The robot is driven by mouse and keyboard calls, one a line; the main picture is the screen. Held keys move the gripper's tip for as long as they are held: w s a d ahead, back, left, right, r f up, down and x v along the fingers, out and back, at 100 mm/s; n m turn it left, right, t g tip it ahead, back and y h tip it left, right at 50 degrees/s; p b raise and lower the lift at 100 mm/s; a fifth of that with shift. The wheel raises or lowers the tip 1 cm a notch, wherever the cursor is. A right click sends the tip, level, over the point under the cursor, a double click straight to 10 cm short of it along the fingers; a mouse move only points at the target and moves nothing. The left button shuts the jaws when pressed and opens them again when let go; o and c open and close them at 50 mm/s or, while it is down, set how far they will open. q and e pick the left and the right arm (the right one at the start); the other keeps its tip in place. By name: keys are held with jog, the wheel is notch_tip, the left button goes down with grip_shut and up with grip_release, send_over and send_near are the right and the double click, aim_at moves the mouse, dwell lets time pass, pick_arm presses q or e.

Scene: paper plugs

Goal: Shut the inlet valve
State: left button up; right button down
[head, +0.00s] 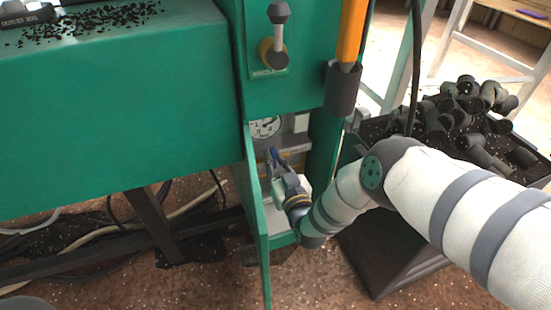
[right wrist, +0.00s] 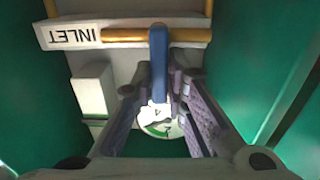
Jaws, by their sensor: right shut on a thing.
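The inlet valve shows in the right wrist view as a blue lever handle (right wrist: 158,62) on a brass pipe (right wrist: 190,35), beside a label plate reading INLET (right wrist: 72,36), upside down there. The lever lies across the pipe in this view. My right gripper (right wrist: 157,92) is shut on the lever, with a finger on either side. In the head view, my right gripper (head: 275,163) reaches into the green cabinet's opening, and the blue lever is partly hidden by it. My left gripper is not in view.
A round gauge (head: 265,127) sits just behind my right gripper. The green cabinet door (head: 256,205) stands close on the left. A black-knobbed lever (head: 278,35) is above. A bin of dark pipe plugs (head: 440,115) is to the right, beside my arm.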

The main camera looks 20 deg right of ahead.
jog(key=shift+s+d+f, duration=0.1)
jog(key=shift+d+f, duration=0.05)
dwell(0.3)
jog(key=c, duration=1.6)
grip_release()
jog(key=s, duration=1.2)
jog(key=shift+d, duration=0.15)
